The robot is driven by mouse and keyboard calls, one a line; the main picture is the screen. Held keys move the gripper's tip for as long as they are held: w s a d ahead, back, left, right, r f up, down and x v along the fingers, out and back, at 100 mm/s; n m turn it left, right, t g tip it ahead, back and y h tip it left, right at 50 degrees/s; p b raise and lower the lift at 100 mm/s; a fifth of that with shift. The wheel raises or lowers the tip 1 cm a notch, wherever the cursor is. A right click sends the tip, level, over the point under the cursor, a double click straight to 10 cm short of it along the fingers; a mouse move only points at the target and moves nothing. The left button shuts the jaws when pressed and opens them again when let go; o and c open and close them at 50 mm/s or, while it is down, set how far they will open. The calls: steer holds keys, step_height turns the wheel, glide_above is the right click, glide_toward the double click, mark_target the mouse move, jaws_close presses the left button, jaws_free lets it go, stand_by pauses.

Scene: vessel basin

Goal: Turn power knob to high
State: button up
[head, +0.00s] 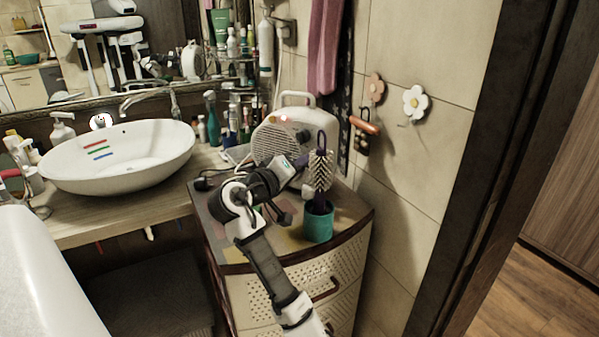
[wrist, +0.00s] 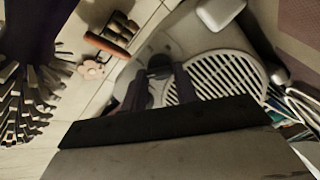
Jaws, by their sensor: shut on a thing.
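The white heater (head: 290,128) stands on the cabinet top, with a handle on top and a round slatted grille on its front. The heater face and grille (wrist: 232,68) also show in the wrist view. My gripper (head: 303,163) is at the lower right of the heater's front. In the wrist view my gripper's dark fingers (wrist: 160,84) are at a small dark knob (wrist: 160,62) beside the grille and are shut on it. The knob is hidden in the head view. Its setting marks cannot be read.
A round brush (head: 320,170) stands upright in a teal cup (head: 318,226) close right of my gripper. A white basin (head: 120,155) and several bottles are to the left. A tiled wall is to the right.

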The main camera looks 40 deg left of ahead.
steer(key=shift+m+b, duration=0.6)
steer(key=shift+m, duration=0.5)
steer(key=o, duration=1)
steer(key=s+b, duration=0.1)
steer(key=s, duration=0.3)
steer(key=s+r+b, duration=0.1)
steer(key=s, duration=0.4)
steer(key=s+b, duration=0.1)
steer(key=s, duration=0.3)
steer(key=shift+s+d+r, duration=0.25)
steer(key=shift+s+d, duration=0.1)
steer(key=shift+s, duration=0.05)
